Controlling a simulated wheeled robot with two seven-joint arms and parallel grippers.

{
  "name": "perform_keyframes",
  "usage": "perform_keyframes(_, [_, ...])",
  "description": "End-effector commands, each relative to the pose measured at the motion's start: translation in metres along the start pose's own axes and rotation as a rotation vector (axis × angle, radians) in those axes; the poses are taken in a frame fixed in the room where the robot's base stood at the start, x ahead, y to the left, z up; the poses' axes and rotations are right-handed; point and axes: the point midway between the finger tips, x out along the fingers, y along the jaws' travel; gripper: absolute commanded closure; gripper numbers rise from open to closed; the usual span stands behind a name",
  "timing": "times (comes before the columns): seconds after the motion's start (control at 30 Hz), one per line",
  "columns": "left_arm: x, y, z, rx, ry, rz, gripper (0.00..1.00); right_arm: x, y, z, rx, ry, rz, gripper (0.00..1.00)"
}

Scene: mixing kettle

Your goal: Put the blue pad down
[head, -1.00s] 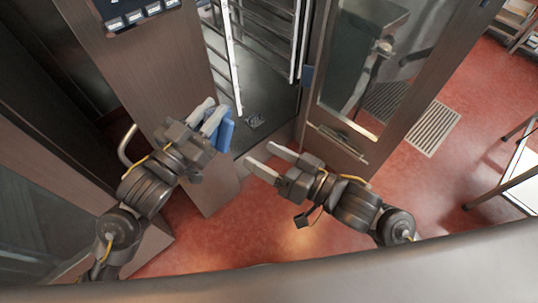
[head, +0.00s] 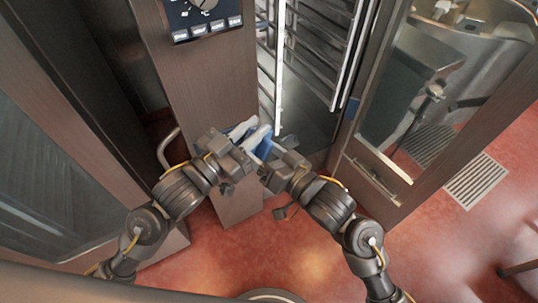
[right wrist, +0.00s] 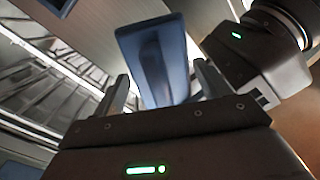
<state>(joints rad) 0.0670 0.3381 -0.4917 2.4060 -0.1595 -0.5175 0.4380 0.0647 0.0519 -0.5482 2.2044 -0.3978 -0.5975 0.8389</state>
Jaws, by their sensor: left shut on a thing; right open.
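The blue pad (head: 264,147) is held up in front of the open cabinet, partly hidden by both grippers. My left gripper (head: 248,134) is shut on the blue pad. My right gripper (head: 272,156) is open and close beside the pad. In the right wrist view the blue pad (right wrist: 153,62) stands upright between the two spread fingers of my right gripper (right wrist: 163,90). Gaps show there, and contact cannot be told. My left gripper's body (right wrist: 258,48) shows at the right of that view.
The cabinet with a wire rack (head: 318,50) is open behind the grippers. Its glazed door (head: 385,160) stands open to the right. A control panel (head: 205,18) is at the top, with a curved handle (head: 166,150) at left. Red floor is clear below, with a grate (head: 476,181) at right.

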Motion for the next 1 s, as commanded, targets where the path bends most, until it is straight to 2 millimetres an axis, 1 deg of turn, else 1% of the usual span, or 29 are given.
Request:
perform_keyframes(0.23, [0.0000,0.0000,-0.0002,0.000,0.001,0.000,1.00,0.0006,-0.0001,0.0000,0.000,0.000,0.000,0.25])
perform_keyframes(0.5, [0.0000,0.0000,-0.0003,0.000,0.001,0.000,1.00,0.0003,0.0002,0.0000,0.000,0.000,0.000,0.60])
perform_keyframes(0.53, [0.0000,0.0000,-0.0003,0.000,0.001,0.000,0.75,0.0003,0.0001,-0.0001,0.000,0.000,0.000,0.60])
perform_keyframes(0.57, [0.0000,0.0000,-0.0003,0.000,0.001,0.000,0.71,0.0003,0.0002,-0.0001,0.000,0.000,0.000,0.63])
perform_keyframes(0.7, [0.0000,0.0000,-0.0002,0.000,0.001,0.000,0.53,0.0002,0.0001,-0.0001,0.000,0.000,0.000,0.64])
perform_keyframes(0.93, [0.0000,0.0000,-0.0003,0.000,0.001,0.000,0.53,0.0002,0.0000,-0.0001,0.000,0.000,0.000,0.64])
perform_keyframes(1.0, [0.0003,0.0003,-0.0032,0.004,0.013,0.002,0.53,0.0002,0.0000,-0.0001,0.000,0.000,0.000,0.64])
